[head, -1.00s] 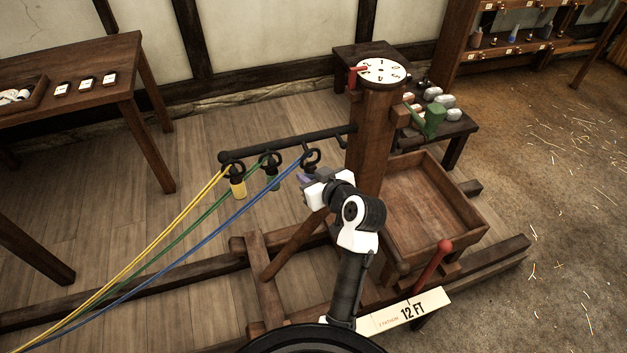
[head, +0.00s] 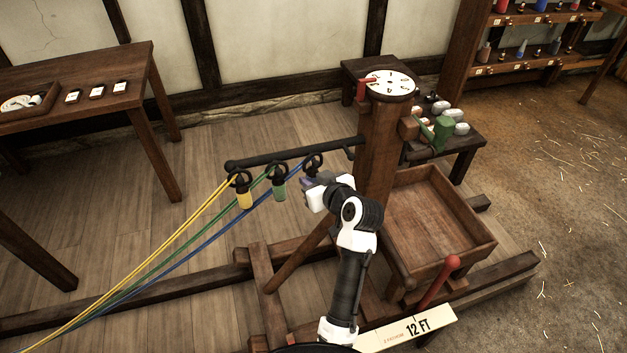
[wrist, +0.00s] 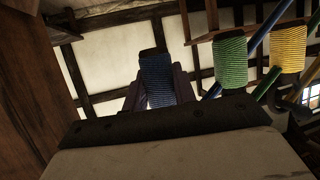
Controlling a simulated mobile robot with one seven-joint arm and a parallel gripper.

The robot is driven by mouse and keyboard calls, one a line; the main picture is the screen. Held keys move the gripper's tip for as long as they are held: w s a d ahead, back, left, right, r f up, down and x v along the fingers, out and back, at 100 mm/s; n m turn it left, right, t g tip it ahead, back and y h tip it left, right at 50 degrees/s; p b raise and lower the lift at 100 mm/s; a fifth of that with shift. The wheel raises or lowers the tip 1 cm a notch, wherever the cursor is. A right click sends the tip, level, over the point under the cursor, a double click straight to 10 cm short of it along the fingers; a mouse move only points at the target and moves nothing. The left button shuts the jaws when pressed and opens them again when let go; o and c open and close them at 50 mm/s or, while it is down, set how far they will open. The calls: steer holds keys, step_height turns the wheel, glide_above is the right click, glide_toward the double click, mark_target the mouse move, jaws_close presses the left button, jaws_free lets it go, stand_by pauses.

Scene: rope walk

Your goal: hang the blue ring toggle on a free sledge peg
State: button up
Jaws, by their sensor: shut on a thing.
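My gripper (head: 308,185) is shut on the blue ring toggle, under the dark bar (head: 290,150). In the wrist view the toggle's blue-wound body (wrist: 158,80) stands between my two fingers. Its dark ring (head: 313,162) shows at the bar in the head view; I cannot tell whether the ring is around a peg or only in front of it. The yellow toggle (head: 244,198) and green toggle (head: 279,189) hang from the bar to the left. A bare peg (head: 348,152) shows near the post. My gripper hides most of the blue body in the head view.
The wooden post (head: 378,150) with a numbered dial (head: 389,82) stands right of my gripper. An open wooden box (head: 480,245) is beside it. Yellow, green and blue ropes run to the lower left. A red lever (head: 440,280) stands in front.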

stand_by(0.4)
steer(key=o, duration=1.1)
steer(key=shift+c, duration=0.2)
steer(key=b+v, duration=0.3)
steer(key=v, duration=1.1)
steer(key=shift+a, duration=0.15)
